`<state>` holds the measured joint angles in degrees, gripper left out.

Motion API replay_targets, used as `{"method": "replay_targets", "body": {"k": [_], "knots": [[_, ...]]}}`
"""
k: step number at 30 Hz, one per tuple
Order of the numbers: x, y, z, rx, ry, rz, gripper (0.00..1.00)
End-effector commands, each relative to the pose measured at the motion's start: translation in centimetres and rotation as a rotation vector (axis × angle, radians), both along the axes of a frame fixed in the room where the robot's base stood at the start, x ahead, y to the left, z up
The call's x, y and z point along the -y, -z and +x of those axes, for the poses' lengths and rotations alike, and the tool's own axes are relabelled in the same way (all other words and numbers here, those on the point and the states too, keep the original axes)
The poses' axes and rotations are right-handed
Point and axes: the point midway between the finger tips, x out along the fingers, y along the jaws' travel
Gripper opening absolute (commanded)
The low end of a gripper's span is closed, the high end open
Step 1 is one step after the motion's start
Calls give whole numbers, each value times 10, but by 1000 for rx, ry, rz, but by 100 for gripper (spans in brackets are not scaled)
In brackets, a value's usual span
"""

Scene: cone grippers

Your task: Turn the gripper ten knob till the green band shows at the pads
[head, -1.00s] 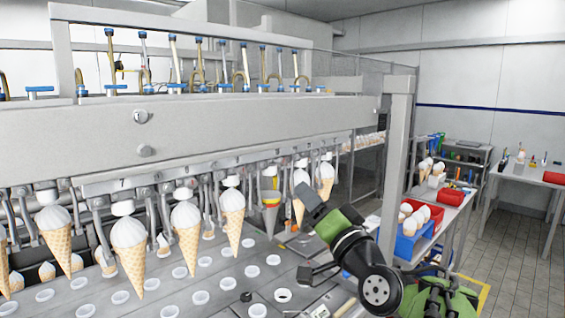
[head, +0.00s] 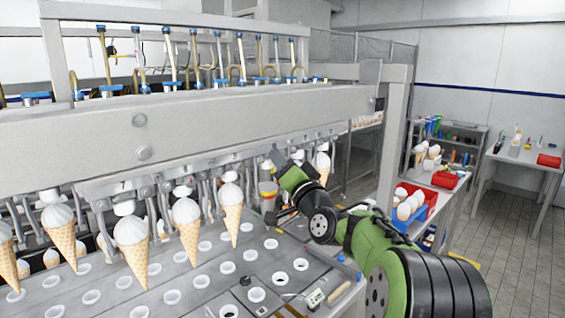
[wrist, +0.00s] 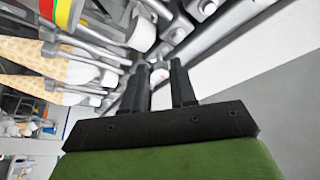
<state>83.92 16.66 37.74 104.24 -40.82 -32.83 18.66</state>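My gripper (head: 275,156) is raised at the bar's underside, near the right end of the row of cone grippers. In the wrist view its two black fingers (wrist: 164,76) stand apart, with a small pale round part (wrist: 159,74) showing in or behind the gap; I cannot tell whether it is the knob or touches a finger. A grey test cone (head: 268,190) with coloured bands hangs just left of my gripper, partly hidden by my arm. Its red, yellow and green bands show at the wrist view's top left (wrist: 66,12). The knob is not clearly identifiable.
Ice-cream cones (head: 187,228) hang in a row from the long grey bar (head: 230,120). Below lies a plate with round holes (head: 172,297). A grey post (head: 393,140) stands right of my arm. Red and blue bins (head: 411,204) sit on the side table.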

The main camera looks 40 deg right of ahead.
Motion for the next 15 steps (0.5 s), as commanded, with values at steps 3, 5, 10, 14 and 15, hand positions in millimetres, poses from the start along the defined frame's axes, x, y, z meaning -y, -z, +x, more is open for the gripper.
{"method": "replay_targets", "body": {"k": [3,5,10,14,15], "knots": [[0,0,0,0,0,0,8],[0,0,0,0,0,0,0],[0,2,0,0,0,-12,0],[1,6,0,5,1,-71,0],[1,7,0,6,0,-94,0]]}}
